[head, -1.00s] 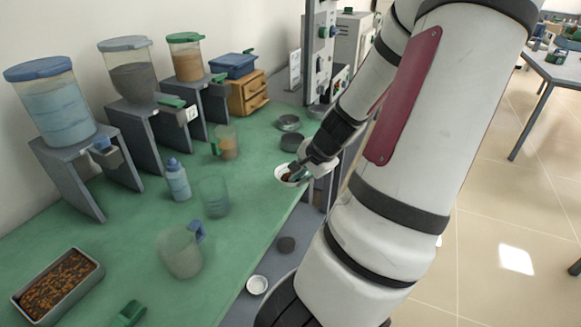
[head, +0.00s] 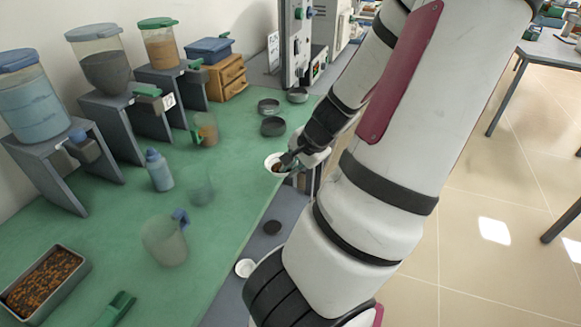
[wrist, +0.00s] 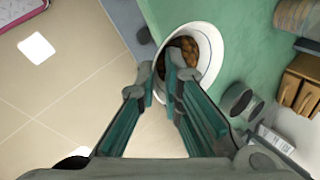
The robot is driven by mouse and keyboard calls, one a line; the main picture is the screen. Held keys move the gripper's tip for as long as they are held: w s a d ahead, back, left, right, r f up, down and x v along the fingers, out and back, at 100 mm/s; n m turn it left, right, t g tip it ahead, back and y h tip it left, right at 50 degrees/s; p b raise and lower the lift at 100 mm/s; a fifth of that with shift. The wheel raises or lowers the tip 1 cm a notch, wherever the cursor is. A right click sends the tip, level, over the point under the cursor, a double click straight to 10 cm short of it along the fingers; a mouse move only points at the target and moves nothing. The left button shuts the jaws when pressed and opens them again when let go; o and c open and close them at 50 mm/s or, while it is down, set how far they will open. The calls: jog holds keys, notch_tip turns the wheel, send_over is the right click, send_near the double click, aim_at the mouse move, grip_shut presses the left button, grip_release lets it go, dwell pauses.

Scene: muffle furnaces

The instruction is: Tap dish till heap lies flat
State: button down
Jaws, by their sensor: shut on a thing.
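A small white dish (head: 270,161) with brown granular material in it is at the bench's right edge in the head view. In the wrist view the dish (wrist: 210,41) is large and round, and the brown heap (wrist: 184,48) lies inside toward its left part, partly hidden by a finger. My gripper (head: 285,161) is shut on the dish's near rim. In the wrist view my gripper's teal-lined fingers (wrist: 168,80) meet at that rim. I cannot tell how level the heap is, or whether the dish touches the bench.
The green bench (head: 110,225) carries dispensers (head: 105,75), a blue bottle (head: 159,171), clear jugs (head: 165,240), and a tray of brown pellets (head: 75,284). Dark round tins (head: 273,127) stand beyond the dish. A wooden drawer box (head: 226,77) is farther back. Open floor lies right.

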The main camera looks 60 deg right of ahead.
jog(key=shift+w, duration=0.1)
jog(key=b, duration=0.6)
send_over(253, 160)
jog(key=s, duration=0.2)
jog(key=shift+w+a+f, duration=0.1)
jog(key=shift+a+f, duration=0.1)
jog(key=shift+f, duration=0.3)
jog(key=shift+w+a+f, duration=0.1)
jog(key=shift+a+f, duration=0.05)
jog(key=shift+f, duration=0.3)
notch_tip(253, 160, down, 3)
jog(key=shift+f+b, duration=0.2)
jog(key=shift+b, duration=0.9)
jog(key=shift+r+p, duration=1.6)
jog(key=shift+r, duration=0.4)
jog(key=shift+f, duration=0.1)
